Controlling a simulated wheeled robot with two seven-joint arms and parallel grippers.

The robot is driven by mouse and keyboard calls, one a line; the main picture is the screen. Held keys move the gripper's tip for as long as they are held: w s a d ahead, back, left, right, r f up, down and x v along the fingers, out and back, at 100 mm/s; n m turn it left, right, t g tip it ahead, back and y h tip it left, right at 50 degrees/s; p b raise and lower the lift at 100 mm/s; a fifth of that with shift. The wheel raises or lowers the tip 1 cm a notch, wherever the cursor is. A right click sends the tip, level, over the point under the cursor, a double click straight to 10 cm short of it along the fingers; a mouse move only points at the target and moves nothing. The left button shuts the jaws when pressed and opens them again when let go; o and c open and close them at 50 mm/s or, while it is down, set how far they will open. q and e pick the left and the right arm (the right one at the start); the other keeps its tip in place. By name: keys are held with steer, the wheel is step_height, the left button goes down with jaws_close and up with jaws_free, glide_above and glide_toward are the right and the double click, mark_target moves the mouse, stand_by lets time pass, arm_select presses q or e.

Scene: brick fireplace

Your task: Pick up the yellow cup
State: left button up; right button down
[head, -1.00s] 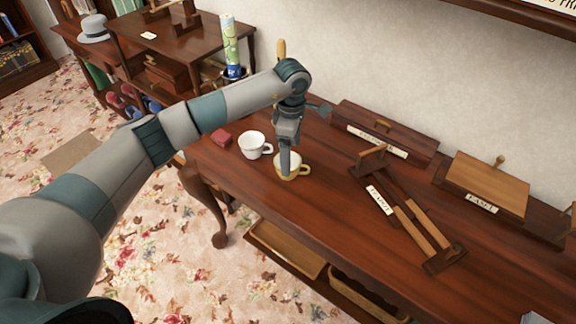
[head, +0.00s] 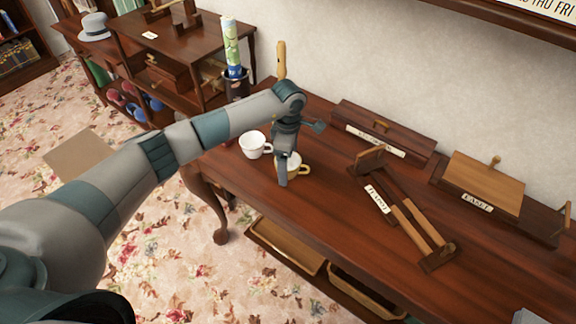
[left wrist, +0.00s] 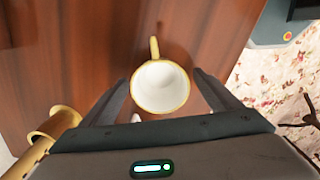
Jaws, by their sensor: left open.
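The yellow cup (head: 296,166) stands upright on the dark wooden table, partly hidden behind my left gripper (head: 283,182). In the left wrist view, the yellow cup (left wrist: 160,87) shows a white inside and a yellow rim, with its handle pointing up and away. My left gripper (left wrist: 161,80) is open, with one finger on each side of the cup in that view. I cannot tell whether the fingers touch it. My right gripper is not in view.
A white cup (head: 254,145) stands just left of the yellow cup. A wooden rack with a label (head: 400,205) lies to the right. A long box (head: 382,130) and an easel-like box (head: 484,185) stand along the wall. The table front is clear.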

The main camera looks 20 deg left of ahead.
mark_target(290, 161)
arm_select(q)
steer(key=c, duration=1.2)
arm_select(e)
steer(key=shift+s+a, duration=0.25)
arm_select(q)
steer(key=shift+r, duration=0.1)
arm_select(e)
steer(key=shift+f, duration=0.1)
